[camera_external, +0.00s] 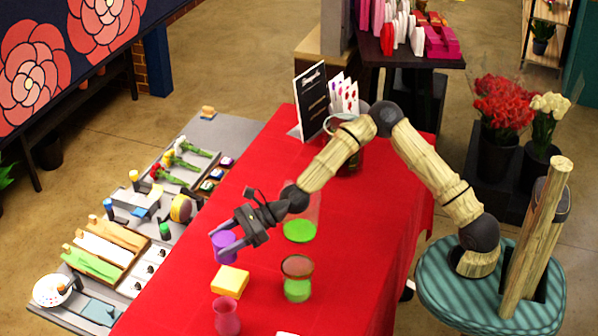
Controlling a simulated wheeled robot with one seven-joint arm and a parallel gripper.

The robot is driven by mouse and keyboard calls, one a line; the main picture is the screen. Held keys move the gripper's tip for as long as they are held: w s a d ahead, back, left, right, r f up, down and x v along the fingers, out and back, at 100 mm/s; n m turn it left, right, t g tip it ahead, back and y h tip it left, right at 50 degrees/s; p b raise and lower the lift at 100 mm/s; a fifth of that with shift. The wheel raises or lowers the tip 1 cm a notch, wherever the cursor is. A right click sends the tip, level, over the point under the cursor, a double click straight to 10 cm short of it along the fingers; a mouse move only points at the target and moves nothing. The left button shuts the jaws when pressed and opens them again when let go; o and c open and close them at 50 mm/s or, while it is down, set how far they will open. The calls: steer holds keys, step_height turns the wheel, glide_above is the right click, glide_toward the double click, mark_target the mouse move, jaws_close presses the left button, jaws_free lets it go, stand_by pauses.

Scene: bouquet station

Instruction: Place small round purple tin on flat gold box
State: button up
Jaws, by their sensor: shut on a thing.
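The small round purple tin (220,240) is at the left edge of the red table, at the fingers of my gripper (232,243). My gripper is shut on it, and the dark fingers hide part of it. A flat yellow-gold box (230,281) lies on the red cloth, just below the tin in the picture. Nothing lies on its top, and the tin is apart from it. The tin's exact height above the cloth is hard to tell.
A green-filled glass (297,289) stands right of the box, and a pink vase (227,318) stands below it. A larger clear vase with green in it (299,231) is behind my gripper. A black sign (311,99) stands at the far end. The table's right side is clear.

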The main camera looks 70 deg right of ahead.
step_height(320, 180, down, 4)
steer(key=shift+w+f, duration=0.1)
steer(key=shift+f, duration=0.15)
steer(key=shift+s+a, duration=0.1)
steer(key=shift+s, duration=0.15)
steer(key=shift+w+f+p, duration=0.15)
steer(key=shift+f+p, duration=0.15)
steer(key=shift+p, duration=0.05)
steer(key=shift+f, duration=1.5)
steer(key=shift+f, duration=0.15)
steer(key=o, duration=1)
steer(key=shift+o, duration=0.2)
